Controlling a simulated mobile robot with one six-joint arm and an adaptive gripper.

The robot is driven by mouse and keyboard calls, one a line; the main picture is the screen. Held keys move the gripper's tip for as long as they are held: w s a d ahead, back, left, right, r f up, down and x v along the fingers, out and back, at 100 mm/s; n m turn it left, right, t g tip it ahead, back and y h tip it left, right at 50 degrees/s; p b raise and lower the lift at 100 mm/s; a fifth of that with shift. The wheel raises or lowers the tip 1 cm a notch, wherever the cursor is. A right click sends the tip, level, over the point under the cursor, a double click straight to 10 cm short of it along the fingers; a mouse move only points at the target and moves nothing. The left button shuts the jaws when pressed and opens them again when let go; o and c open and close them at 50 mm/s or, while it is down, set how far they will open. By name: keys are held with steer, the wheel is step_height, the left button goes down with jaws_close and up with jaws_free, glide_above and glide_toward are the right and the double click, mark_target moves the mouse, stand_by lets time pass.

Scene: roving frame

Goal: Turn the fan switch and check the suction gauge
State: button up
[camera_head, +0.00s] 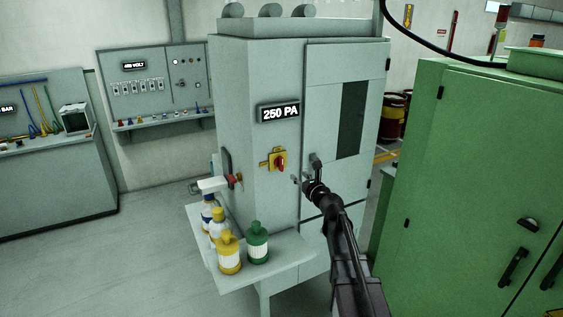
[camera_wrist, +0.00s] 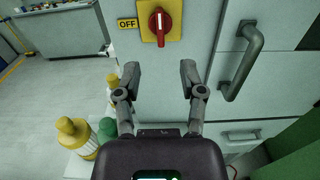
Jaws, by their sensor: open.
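The fan switch (camera_head: 279,162) is a red knob on a yellow plate on the front of the grey cabinet. In the wrist view the red knob (camera_wrist: 160,22) stands upright on its plate, beside a yellow label reading OFF (camera_wrist: 127,23). The suction gauge (camera_head: 280,112) is a black display above the switch and reads 250 PA. My gripper (camera_head: 303,180) is in front of the cabinet, to the right of and below the switch. In the wrist view my gripper (camera_wrist: 160,75) is open and empty, its fingertips below the knob and apart from it.
A vertical door handle (camera_wrist: 242,62) is to the right of the fingers. A low shelf (camera_head: 290,247) with several bottles (camera_head: 229,252) juts out at the lower left. A green cabinet (camera_head: 480,150) stands close on the right. The floor at left is clear.

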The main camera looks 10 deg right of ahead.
mark_target(283, 161)
steer(key=x, duration=1.3)
steer(key=shift+w+a+f, duration=0.1)
steer(key=shift+w+a, duration=0.05)
steer(key=shift+w, duration=0.2)
jaws_close()
